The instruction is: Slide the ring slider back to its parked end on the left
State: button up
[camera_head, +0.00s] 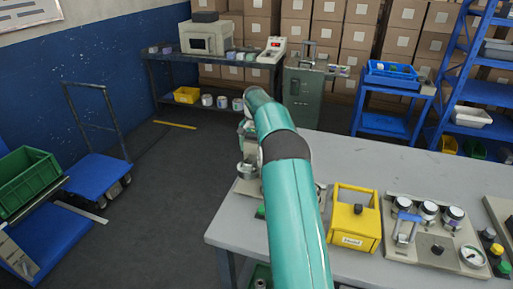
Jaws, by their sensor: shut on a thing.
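My teal arm reaches from the bottom of the head view over the grey workbench and bends down at its far end. My gripper (248,172) shows only in part, left of the arm, low over a pale base plate (243,189) at the bench's left end. It is shut, at the place where the slider fixture stands. My arm covers most of this fixture; a small part of it (321,192) shows to the right of the arm. The ring slider itself cannot be made out, and the fingertips are too small and covered to see clearly.
A yellow box (354,222) stands on the workbench (371,159) close right of my arm. Further right is a panel (432,252) with jars, a clamp and a gauge. The bench's back middle is clear. A blue cart (95,172) stands on the floor at left.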

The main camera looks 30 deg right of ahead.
jog(key=shift+w+a+r, duration=0.1)
jog(key=shift+w+a, duration=0.2)
jog(key=o, duration=1.3)
jog(key=shift+w, duration=0.1)
jog(key=shift+s+d, duration=0.15)
jog(key=shift+s, duration=0.05)
notch_tip(320, 180, up, 14)
